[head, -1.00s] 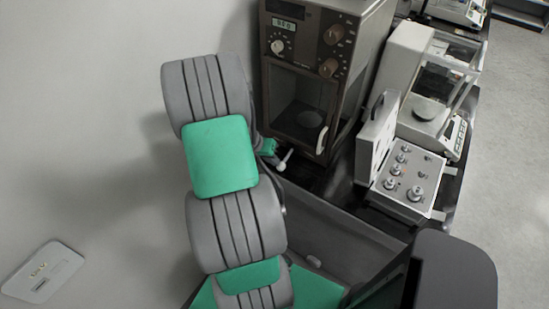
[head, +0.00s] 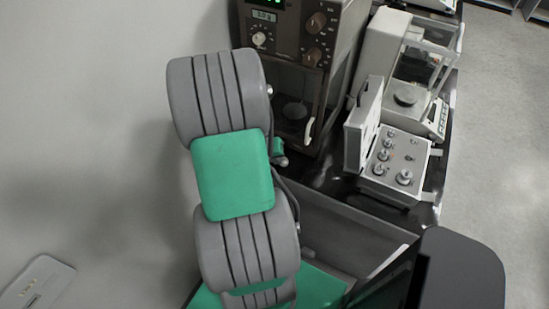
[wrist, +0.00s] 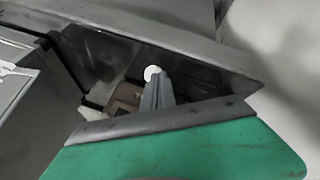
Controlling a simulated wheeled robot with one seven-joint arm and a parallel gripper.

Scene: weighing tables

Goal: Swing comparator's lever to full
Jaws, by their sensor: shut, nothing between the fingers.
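The comparator appears to be the tall dark brown instrument (head: 290,45) in the head view, with a lit display, knobs and a glass-fronted chamber. My arm covers its left side. In the wrist view my gripper (wrist: 158,84) shows as narrow grey fingers, shut. A round white knob (wrist: 151,72) shows right at their tips, possibly the lever's end; I cannot tell whether they touch it. In the head view my gripper is mostly hidden behind my arm, and I cannot make out the lever or its position there.
Right of the comparator stands an open white weight case (head: 395,165) with several knobbed weights. Behind it is a white balance (head: 405,85) with a glass chamber. A pale wall is close on the left, with a plate (head: 35,285) low on it.

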